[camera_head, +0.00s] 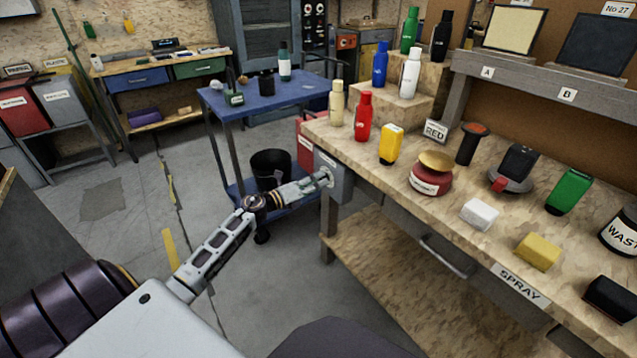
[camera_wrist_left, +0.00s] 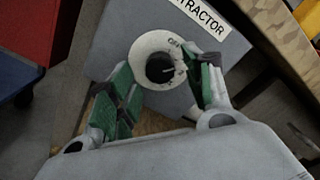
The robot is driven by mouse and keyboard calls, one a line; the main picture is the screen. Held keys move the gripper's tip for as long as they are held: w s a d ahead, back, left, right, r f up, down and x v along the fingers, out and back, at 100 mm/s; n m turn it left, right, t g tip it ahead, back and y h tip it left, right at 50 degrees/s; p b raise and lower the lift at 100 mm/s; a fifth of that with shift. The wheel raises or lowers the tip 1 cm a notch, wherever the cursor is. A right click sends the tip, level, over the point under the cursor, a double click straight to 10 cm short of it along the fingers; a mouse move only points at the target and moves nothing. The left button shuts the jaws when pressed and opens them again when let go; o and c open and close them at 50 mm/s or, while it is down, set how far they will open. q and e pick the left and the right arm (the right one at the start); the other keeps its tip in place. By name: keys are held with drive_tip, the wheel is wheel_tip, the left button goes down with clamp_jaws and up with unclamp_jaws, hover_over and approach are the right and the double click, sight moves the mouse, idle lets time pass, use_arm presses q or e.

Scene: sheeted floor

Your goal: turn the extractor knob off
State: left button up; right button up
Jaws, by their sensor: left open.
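The extractor knob (camera_wrist_left: 160,68) is a black round knob on a white dial, set on a grey box (camera_wrist_left: 112,35) with a label ending in "TRACTOR". My left gripper (camera_wrist_left: 167,76) is open, with one green-padded finger on each side of the knob. I cannot tell whether either pad touches it. In the head view my left gripper (camera_head: 324,179) reaches the grey box (camera_head: 338,168) at the workbench end, and hides the knob. My right gripper is not in view.
The wooden workbench (camera_head: 350,143) holds bottles, a red tin (camera_head: 431,178), sponges and a "SPRAY" label. A blue cart (camera_head: 245,103) stands behind my left arm, with a black bucket (camera_head: 271,168) low down. A red box (camera_head: 305,145) hangs beside the grey one.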

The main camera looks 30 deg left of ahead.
use_arm(q)
drive_tip(key=shift+w+d, duration=0.2)
drive_tip(key=shift+w, duration=0.3)
drive_tip(key=c, duration=1)
